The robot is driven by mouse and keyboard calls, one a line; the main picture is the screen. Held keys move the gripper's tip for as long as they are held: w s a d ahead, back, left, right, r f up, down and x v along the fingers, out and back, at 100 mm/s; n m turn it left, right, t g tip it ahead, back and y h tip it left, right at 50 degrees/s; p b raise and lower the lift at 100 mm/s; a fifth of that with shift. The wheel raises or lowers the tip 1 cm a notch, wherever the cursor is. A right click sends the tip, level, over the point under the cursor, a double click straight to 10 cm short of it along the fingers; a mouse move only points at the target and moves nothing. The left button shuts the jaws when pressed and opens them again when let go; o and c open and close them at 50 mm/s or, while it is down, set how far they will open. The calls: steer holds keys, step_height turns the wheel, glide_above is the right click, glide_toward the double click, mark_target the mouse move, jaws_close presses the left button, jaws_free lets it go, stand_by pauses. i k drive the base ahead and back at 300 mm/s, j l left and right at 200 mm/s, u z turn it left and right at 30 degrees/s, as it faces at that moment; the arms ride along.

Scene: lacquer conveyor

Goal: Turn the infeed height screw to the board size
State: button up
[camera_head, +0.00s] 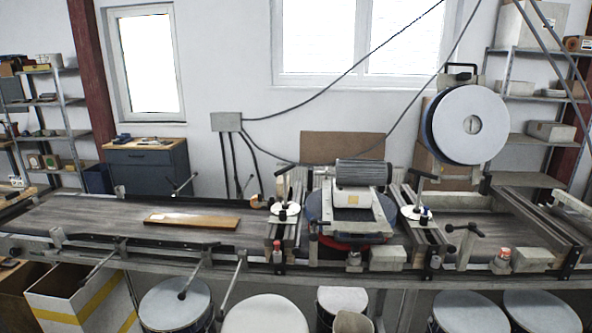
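A flat brown wooden board (192,221) lies on the left part of the conveyor belt (95,217). To its right stands the lacquering machine with a motor (362,173) on top. A screw with a dark crossbar handle and a white round disc (285,209) stands at the machine's left side, nearer the board. A similar screw with a white disc (417,213) stands at its right side. I cannot read any scale on either disc. My gripper is not in view.
A large white roll or drum (470,124) hangs at the upper right. Clamp levers (229,290) stick out from the conveyor's front rail. Several lidded drums (177,303) and an open box (75,297) stand below. Cables run above the machine.

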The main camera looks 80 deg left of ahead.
mark_target(286, 206)
steer(key=u, duration=2.85)
steer(key=i+j+u, duration=0.25)
steer(key=i, duration=0.3)
steer(key=i+j+u, duration=0.2)
steer(key=i, duration=0.4)
steer(key=i+j+u, duration=0.25)
steer(key=i, duration=0.35)
steer(key=z, duration=1.3)
